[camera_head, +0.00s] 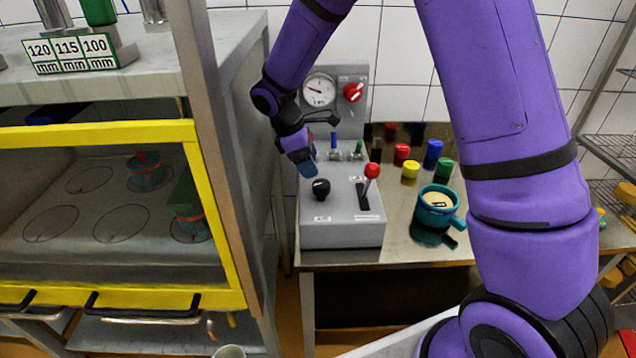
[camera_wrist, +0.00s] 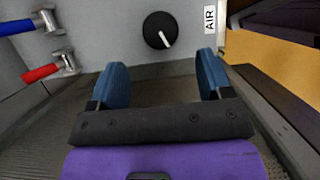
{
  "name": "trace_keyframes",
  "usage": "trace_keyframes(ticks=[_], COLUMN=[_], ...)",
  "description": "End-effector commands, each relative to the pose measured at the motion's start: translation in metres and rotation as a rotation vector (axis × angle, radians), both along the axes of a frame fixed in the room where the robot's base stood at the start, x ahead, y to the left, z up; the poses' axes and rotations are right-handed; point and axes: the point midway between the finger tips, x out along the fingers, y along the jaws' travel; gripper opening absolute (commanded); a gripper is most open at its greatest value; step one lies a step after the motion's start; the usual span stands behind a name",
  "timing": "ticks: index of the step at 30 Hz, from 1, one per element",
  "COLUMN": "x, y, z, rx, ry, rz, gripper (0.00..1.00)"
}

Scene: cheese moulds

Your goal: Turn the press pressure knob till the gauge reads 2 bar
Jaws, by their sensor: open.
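The grey press control box (camera_head: 342,232) stands on a steel table. A black knob (camera_head: 321,188) is on its top; in the wrist view the knob (camera_wrist: 159,30) shows a white pointer mark, beside an AIR label (camera_wrist: 209,18). The round white gauge (camera_head: 319,89) is on the back panel; its needle points to the upper left, and its figures are too small to read. A red knob (camera_head: 352,92) is right of the gauge. My gripper (camera_head: 306,170) is above the box, behind and left of the black knob. Its blue fingers (camera_wrist: 162,75) are apart and empty, not touching the knob.
A red-ball lever (camera_head: 371,171) stands right of the black knob. Small valves with blue (camera_wrist: 15,27) and red (camera_wrist: 40,73) handles are close by. A teal cup (camera_head: 437,205) and several coloured cylinders are on the table. A yellow-framed cabinet (camera_head: 215,210) stands left.

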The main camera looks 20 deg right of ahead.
Motion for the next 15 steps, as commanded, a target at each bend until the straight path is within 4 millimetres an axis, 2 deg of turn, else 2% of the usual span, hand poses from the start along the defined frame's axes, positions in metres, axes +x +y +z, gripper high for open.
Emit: trace_keyframes(ticks=[3,9,15], x=[-0.003,-0.008,-0.009], y=[-0.009,-0.021,-0.028], z=[-0.021,-0.052,-0.07], rx=[-0.002,-0.001,0.0], ry=[0.004,0.004,0.0], rz=[-0.003,-0.002,-0.002], gripper=[0.73,0.73,0.73])
